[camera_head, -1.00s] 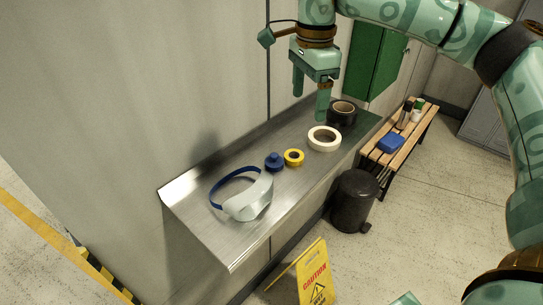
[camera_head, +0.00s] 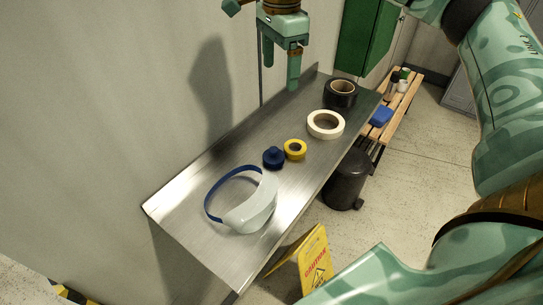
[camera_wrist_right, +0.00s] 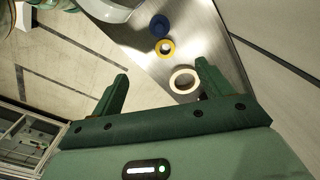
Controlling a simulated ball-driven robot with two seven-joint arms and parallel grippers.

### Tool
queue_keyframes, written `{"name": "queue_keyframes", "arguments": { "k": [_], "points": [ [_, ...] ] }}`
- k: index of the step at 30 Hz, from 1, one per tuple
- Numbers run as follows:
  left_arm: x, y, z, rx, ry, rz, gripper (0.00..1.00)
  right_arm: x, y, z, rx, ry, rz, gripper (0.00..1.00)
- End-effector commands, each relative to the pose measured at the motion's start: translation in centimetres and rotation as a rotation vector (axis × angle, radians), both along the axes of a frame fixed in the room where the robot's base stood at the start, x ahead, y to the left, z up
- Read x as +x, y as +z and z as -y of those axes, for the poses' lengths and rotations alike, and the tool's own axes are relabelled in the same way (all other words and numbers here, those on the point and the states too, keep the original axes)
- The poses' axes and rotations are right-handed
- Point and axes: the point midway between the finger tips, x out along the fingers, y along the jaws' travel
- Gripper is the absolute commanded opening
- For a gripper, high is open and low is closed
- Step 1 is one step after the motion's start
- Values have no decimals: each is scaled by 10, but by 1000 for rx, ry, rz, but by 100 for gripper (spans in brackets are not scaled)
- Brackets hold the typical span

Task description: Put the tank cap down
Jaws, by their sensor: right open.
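The tank cap, a small dark blue knobbed cap (camera_head: 273,158), stands on the steel shelf (camera_head: 185,192), between the face shield and the yellow tape roll. In the right wrist view the blue cap (camera_wrist_right: 160,26) shows near the top, beyond the fingers. My right gripper (camera_head: 280,78) is open and empty, above the back part of the shelf and well apart from the cap. Its two fingers also show spread in the right wrist view (camera_wrist_right: 160,85). My left gripper is in neither view.
On the shelf are a face shield (camera_head: 252,207), a yellow tape roll (camera_head: 295,149), a white tape roll (camera_head: 325,125) and a black tape roll (camera_head: 341,94). A black bin (camera_head: 344,180), a wooden bench (camera_head: 403,102) and a yellow caution sign (camera_head: 312,262) stand beside it.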

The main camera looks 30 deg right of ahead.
Motion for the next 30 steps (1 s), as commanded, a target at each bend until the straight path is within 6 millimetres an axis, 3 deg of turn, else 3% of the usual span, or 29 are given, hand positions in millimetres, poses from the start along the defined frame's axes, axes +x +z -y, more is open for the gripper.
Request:
{"name": "queue_keyframes", "arguments": {
  "k": [15,20,30],
  "points": [
    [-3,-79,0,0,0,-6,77,2,-81,0,-1,0,-6,78],
    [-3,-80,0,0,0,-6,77,1,-98,0,0,-1,-11,78],
    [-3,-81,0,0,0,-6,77,1,-174,-1,0,0,-10,78]
  ]
}}
